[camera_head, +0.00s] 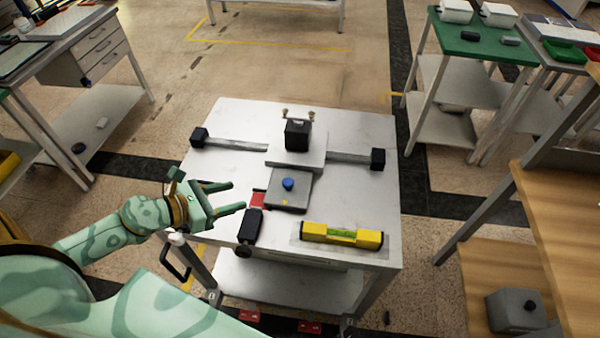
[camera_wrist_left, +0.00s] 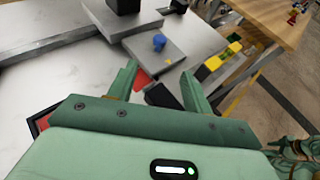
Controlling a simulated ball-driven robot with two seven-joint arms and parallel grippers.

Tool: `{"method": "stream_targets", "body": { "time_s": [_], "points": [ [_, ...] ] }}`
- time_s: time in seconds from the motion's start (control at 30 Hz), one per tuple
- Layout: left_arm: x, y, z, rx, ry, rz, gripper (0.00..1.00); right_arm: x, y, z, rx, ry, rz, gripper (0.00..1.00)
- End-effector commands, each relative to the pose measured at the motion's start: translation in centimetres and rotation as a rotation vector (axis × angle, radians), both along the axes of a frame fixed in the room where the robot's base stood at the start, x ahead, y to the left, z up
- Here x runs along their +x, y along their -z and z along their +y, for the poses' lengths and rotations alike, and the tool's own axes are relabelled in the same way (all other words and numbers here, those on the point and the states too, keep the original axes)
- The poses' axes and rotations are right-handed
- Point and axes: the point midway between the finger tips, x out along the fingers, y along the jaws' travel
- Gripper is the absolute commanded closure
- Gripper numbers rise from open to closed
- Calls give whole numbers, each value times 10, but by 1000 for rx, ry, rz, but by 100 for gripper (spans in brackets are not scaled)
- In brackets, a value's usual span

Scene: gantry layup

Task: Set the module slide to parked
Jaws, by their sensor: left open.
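The slide assembly on the white cart has a rail (camera_head: 235,144) with black end blocks, and a pale carriage plate (camera_head: 312,161) near its middle. A black block (camera_head: 297,136) with two small posts stands on the carriage. In front of it lies a grey plate (camera_head: 290,203) with a blue knob (camera_head: 288,184); the knob also shows in the left wrist view (camera_wrist_left: 159,42). A red patch (camera_head: 258,199) lies by the plate's left edge. My left gripper (camera_head: 238,196) is open and empty, left of the grey plate; its fingers also show in the left wrist view (camera_wrist_left: 159,72). My right gripper is out of view.
A black handle-like part (camera_head: 250,226) sits close to my left fingers, on the cart's near side. A yellow spirit level (camera_head: 341,235) lies at the front right of the cart top (camera_head: 222,114). A wooden bench (camera_head: 560,205) stands at right. The cart's back left is clear.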

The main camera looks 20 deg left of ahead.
Motion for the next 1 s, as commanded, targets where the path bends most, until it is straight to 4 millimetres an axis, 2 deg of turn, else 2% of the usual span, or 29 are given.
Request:
{"method": "stream_targets", "body": {
  "time_s": [0.17,0.37,0.5,0.7,0.83,1.0],
  "points": [
    [17,6,-9,-1,-1,-3,50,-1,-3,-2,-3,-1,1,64],
    [55,23,-31,-2,-3,-4,50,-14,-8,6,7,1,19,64],
    [83,39,-49,-4,-2,-2,50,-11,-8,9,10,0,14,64],
    [113,56,-67,-2,-1,0,50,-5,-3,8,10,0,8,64],
    [124,61,-73,0,-1,0,50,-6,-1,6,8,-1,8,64],
    [128,63,-76,-1,1,2,50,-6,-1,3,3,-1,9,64]
  ]
}}
